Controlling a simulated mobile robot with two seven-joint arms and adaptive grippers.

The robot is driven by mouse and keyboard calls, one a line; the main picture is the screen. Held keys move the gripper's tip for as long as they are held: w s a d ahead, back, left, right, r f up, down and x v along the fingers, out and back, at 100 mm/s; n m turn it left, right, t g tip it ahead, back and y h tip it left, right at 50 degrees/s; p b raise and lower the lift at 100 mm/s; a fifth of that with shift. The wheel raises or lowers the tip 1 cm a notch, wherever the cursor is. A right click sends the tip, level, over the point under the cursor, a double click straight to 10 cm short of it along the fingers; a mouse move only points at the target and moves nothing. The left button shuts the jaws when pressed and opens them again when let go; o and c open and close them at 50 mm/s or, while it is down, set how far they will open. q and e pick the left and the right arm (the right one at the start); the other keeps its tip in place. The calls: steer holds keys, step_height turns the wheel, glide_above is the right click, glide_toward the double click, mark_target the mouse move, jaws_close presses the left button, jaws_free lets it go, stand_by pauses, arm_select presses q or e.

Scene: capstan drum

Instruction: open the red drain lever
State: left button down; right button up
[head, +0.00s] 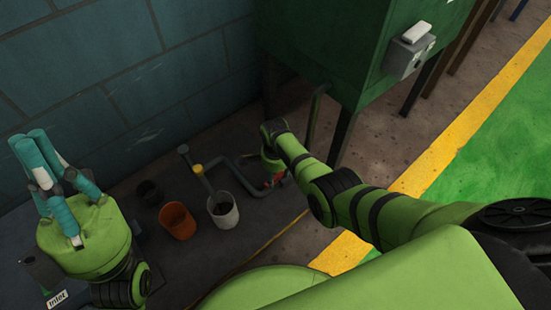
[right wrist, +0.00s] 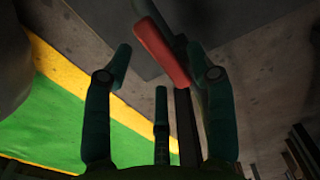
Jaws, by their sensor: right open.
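The red drain lever (right wrist: 160,52) shows in the right wrist view as a red bar, slanting between the tips of my right gripper (right wrist: 160,65). The gripper's fingers are spread, with gaps beside the lever; I see no clear contact. In the head view, a bit of the red lever (head: 278,177) shows at the pipe's right end, beside my right gripper (head: 270,163), which hides part of it. My left gripper (head: 45,180) is at the far left, away from the lever, its teal fingers seen from an angle that does not show whether they are shut.
A grey pipe (head: 240,180) with a yellow ring runs low along the wall. A white bucket (head: 223,213), an orange bucket (head: 177,220) and a dark pot (head: 149,192) stand near it. A green cabinet (head: 340,45) on legs stands behind my right arm.

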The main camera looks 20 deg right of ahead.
mark_target(275, 179)
step_height(275, 179, up, 10)
stand_by(0.5)
stand_by(0.4)
